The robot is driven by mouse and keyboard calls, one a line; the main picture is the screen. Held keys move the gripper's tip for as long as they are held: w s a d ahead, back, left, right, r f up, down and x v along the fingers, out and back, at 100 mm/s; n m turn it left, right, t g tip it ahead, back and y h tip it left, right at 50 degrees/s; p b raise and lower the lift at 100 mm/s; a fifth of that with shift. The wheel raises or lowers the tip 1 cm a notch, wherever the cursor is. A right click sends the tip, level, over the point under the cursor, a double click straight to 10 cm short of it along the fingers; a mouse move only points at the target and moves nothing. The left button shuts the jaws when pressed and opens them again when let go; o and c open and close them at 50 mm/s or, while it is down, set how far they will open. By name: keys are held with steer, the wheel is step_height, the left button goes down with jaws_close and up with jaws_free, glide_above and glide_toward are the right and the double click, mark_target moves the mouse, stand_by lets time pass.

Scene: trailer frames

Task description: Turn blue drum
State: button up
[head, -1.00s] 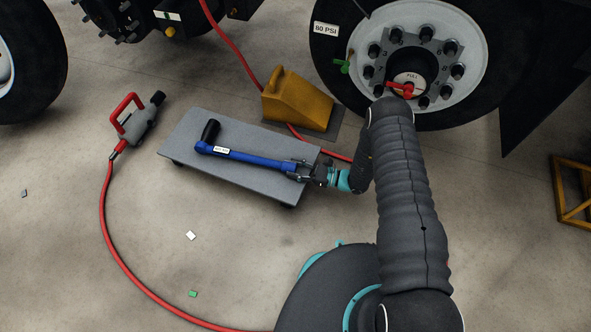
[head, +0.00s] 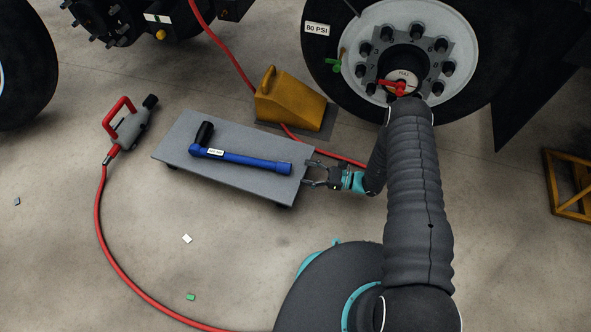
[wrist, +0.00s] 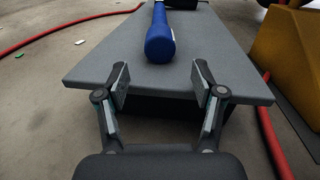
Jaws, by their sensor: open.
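No blue drum shows in these views. The blue thing in view is a long tool (head: 255,161) with a blue shaft, a white label and a black upright handle at its left end. It lies on a grey low platform (head: 180,152). In the wrist view its round blue end (wrist: 160,48) points towards me. My gripper (head: 308,172) is open and empty at the platform's right edge, apart from the tool's blue end. In the wrist view my gripper (wrist: 160,86) has its two fingers spread either side of the tool's line, with a gap before it.
A yellow wheel chock (head: 290,100) stands behind the platform. A large wheel (head: 440,75) with a red lever (head: 393,86) on its hub is at upper right. A red hose (head: 108,235) runs from a grey-and-red tool (head: 130,125) across the floor. A yellow frame (head: 567,185) stands at right.

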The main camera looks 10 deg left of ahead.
steer(key=shift+d, duration=2.75)
